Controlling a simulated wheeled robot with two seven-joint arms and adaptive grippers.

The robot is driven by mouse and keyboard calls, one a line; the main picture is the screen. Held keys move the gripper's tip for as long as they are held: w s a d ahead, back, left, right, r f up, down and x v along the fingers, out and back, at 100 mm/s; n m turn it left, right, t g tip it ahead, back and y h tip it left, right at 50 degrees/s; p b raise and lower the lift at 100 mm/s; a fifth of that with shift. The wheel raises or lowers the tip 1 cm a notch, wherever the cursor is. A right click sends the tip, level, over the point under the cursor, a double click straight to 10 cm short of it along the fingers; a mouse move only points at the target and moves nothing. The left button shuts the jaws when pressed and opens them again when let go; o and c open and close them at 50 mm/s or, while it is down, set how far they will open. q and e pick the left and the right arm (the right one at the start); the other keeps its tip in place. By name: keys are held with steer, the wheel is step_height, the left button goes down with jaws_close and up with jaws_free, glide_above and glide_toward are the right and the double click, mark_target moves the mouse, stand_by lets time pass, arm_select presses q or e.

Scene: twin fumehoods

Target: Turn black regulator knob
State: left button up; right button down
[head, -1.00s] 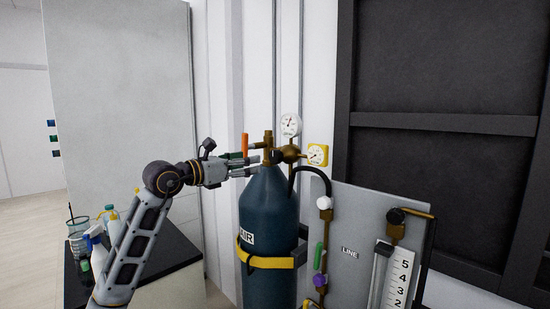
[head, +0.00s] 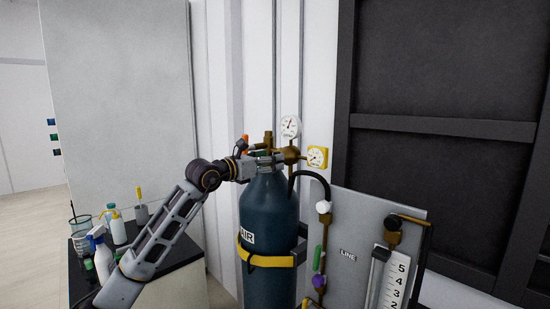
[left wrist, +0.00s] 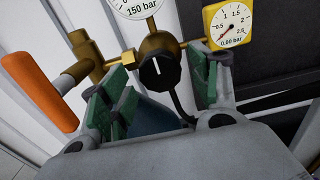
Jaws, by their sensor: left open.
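The black regulator knob (left wrist: 160,72) is round with a white mark and sits on the brass regulator body (left wrist: 152,43). My left gripper (left wrist: 160,82) is open, with one green-padded finger on each side of the knob. I cannot tell whether the fingers touch it. In the head view my left gripper (head: 272,162) is at the regulator above the dark blue cylinder (head: 268,205), and it hides the knob there. The yellow gauge (left wrist: 228,24) reads 0.00 bar; it also shows in the head view (head: 317,157). My right gripper is not in view.
A white gauge (head: 290,126) stands above the regulator, and an orange-handled valve (left wrist: 38,92) is at its left. A black hose (head: 312,175) runs to the grey line panel (head: 350,232). Bottles stand on the black bench (head: 180,252) at the left.

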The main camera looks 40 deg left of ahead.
arm_select(q)
steer(key=shift+w+d+r+p, duration=0.1)
steer(key=shift+w+p, duration=0.2)
steer(key=shift+w, duration=1.1)
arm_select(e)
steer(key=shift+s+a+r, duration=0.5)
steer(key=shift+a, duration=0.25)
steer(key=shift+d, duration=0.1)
arm_select(q)
steer(key=shift+c, duration=0.5)
steer(key=c, duration=0.9)
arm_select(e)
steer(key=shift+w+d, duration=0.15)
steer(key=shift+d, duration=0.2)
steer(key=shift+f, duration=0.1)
